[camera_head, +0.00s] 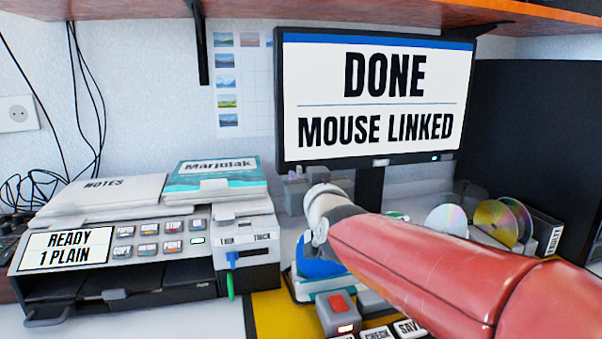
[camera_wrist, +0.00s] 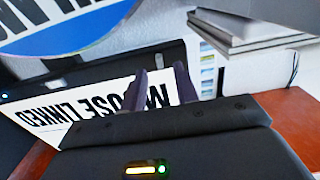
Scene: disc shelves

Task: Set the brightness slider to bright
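No slider labelled brightness can be made out in either view. The monitor (camera_head: 375,97) reads "DONE" and "MOUSE LINKED", and a small grey tab (camera_head: 380,163) sits on its lower bezel. A blue slider knob (camera_head: 233,257) on the machine at the left is marked "THIN" and "THICK"; it sits toward the THIN side. In the wrist view my gripper (camera_wrist: 161,84) shows two dark fingers apart with nothing seen between them. The tilted monitor screen (camera_wrist: 75,113) lies beyond them. In the head view my red arm hides part of the desk and the fingers are unclear.
A printer (camera_head: 120,248) with books on top stands left. A red button (camera_head: 342,303) and several keys are at the front. Loose discs (camera_head: 497,222) stand right, beside a large dark panel (camera_head: 535,130). An orange shelf (camera_head: 330,10) hangs above.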

